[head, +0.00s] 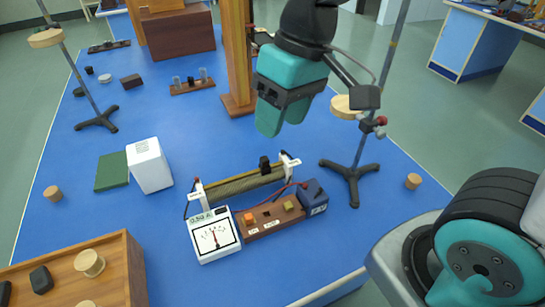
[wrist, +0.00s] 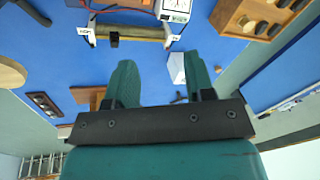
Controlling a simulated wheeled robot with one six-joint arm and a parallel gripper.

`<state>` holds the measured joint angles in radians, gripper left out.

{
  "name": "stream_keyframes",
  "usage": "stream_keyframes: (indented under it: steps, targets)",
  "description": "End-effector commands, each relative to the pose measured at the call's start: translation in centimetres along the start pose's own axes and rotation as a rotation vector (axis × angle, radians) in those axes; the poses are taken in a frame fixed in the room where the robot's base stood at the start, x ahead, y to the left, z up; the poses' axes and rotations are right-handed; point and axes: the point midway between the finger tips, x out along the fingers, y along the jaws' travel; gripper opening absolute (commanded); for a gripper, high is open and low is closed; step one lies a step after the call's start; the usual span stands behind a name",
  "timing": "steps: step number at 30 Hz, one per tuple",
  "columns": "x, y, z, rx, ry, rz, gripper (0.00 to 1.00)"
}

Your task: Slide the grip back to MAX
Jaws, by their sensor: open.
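The sliding rheostat (head: 238,183) lies on the blue bench, a wound coil between two white end brackets. Its black grip (head: 265,165) sits on the rail close to the right bracket (head: 290,161); the left bracket (head: 201,190) is farther off. The bracket labels are too small to read. In the wrist view the grip (wrist: 115,40) shows at the upper left, near the left bracket (wrist: 86,36). My teal gripper (head: 283,117) is open and empty, above the bench and apart from the grip. It also shows in the wrist view (wrist: 163,85).
A white meter (head: 214,236), a wooden switch board (head: 270,218) and a dark blue box (head: 313,195) with red wire stand in front of the rheostat. A retort stand (head: 352,170) is right of it, a wooden post (head: 236,60) behind. A white box (head: 149,165) stands left.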

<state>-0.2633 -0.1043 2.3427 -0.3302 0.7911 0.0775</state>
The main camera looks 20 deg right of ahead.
Motion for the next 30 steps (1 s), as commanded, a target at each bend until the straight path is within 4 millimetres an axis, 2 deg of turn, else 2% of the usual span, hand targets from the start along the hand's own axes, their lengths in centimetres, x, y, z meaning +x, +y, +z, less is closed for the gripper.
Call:
stream_keyframes:
  steps: [1, 4, 6, 10, 13, 17, 30]
  targets:
    - [1.8, 2.1, -2.4, 0.067, -0.02, 0.039, 0.49]
    - [3.6, 5.6, -6.5, 0.201, -0.044, 0.115, 0.49]
    - [4.8, 7.8, -8.7, 0.284, -0.057, 0.159, 0.49]
    - [6.4, 10.4, -11.3, 0.391, -0.07, 0.215, 0.49]
    - [7.1, 11.3, -12.1, 0.428, -0.075, 0.234, 0.49]
    - [8.3, 11.8, -12.0, 0.436, -0.077, 0.238, 0.49]
    - [17.7, 13.8, -10.7, 0.433, -0.08, 0.236, 0.49]
